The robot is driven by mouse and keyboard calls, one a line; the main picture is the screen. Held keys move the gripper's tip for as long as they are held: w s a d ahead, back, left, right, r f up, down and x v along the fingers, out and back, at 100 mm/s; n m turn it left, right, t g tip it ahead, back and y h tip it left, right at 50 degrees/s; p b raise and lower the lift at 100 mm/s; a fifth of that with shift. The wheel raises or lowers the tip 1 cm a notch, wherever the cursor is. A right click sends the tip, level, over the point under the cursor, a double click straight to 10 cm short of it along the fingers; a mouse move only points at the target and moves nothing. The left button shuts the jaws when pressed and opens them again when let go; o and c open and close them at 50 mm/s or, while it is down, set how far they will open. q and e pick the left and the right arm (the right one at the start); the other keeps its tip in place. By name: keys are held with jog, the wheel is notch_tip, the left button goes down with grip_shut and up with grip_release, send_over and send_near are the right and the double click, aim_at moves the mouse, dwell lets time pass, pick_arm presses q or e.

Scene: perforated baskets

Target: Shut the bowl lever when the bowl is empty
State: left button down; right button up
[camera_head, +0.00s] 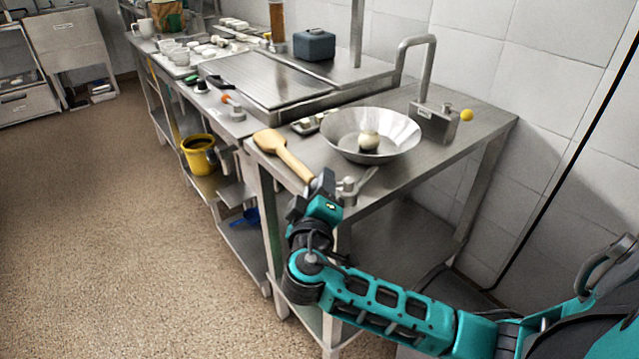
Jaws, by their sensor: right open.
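A wide metal bowl (405,132) stands on the near steel table. A pale round object (369,139) sits in it, so the bowl does not look empty. A small metal fitting with a short bar (350,186) is at the table's front edge, below the bowl. A metal block (437,122) with a yellow knob (466,115) stands right of the bowl. I cannot tell which part is the lever. My right gripper (313,193) is open at the table's front edge, just left of the fitting. Whether they touch is unclear. My left gripper is out of view.
A wooden paddle (283,152) lies at the table's left edge, close to my right gripper. A curved metal pipe (428,65) rises behind the bowl. A yellow bucket (198,155) is under the counter at left. The floor at left is clear.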

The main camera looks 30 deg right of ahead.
jog(key=shift+w+d, duration=0.35)
jog(key=shift+w, duration=0.1)
jog(key=c, duration=0.7)
